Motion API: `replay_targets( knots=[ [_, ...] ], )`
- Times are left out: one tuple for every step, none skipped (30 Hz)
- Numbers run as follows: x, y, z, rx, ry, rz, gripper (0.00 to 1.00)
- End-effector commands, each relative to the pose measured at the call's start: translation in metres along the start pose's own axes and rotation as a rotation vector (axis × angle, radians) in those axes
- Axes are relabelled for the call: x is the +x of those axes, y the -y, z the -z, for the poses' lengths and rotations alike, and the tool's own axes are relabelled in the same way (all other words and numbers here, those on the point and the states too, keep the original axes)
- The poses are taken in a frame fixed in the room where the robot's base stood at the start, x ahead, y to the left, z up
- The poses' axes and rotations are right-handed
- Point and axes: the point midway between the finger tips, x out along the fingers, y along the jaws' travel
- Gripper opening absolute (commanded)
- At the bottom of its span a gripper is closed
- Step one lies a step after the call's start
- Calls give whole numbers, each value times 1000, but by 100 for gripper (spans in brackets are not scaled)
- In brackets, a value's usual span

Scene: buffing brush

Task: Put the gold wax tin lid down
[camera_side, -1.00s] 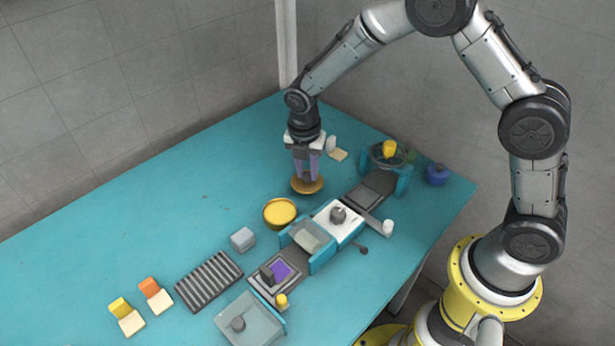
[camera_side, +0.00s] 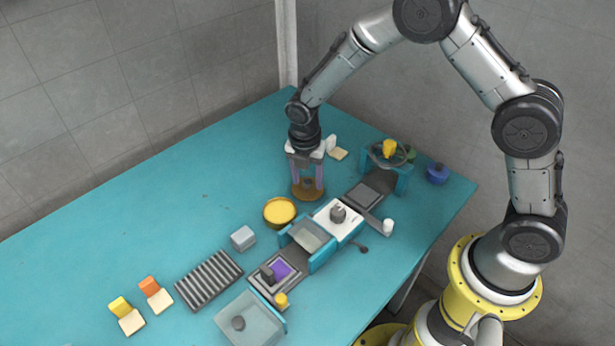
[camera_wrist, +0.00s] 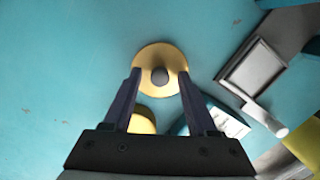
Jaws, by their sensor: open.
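The gold wax tin lid (camera_side: 309,194) is a round disc with a dark knob, lying flat on the teal table behind the open wax tin. In the wrist view the lid (camera_wrist: 158,52) shows its knob centred between the fingers. My gripper (camera_side: 307,182) is open, with its two purple fingers standing apart on either side of the knob. The wax tin (camera_side: 279,212), with yellow wax inside, sits in front and to the left of the lid. In the wrist view the tin (camera_wrist: 142,121) is partly hidden behind my gripper.
A row of teal and grey fixtures (camera_side: 308,237) runs diagonally just in front of the lid. A wheel stand with a yellow knob (camera_side: 389,148) and a blue pot (camera_side: 437,174) are at the right. A pale block (camera_side: 243,238) and a ribbed rack (camera_side: 209,280) lie front left. The table's left side is clear.

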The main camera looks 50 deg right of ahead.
Motion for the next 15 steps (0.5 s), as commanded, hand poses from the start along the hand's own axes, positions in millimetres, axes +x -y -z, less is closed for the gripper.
replay_targets(
  knots=[
    [-1,0,0,0,0,-1,58],
    [-3,0,0,0,0,-1,58],
    [-6,0,-1,0,1,-2,58],
    [-8,-1,-1,0,1,-2,58],
    [-12,-1,-1,0,1,-4,58],
    [-18,-1,-1,0,2,-5,58],
    [-23,-1,-1,0,2,-4,58],
    [-28,-1,-1,0,2,-5,58],
    [-37,-1,-1,0,2,-5,58],
    [-43,-1,-1,0,2,-6,58],
    [-50,-1,-1,1,2,-6,58],
    [-58,-1,-1,1,2,-7,58],
    [-65,-1,-1,1,2,-6,58],
    [-71,-1,-1,0,1,-6,58],
    [-79,-1,0,-1,2,-6,58]
  ],
)
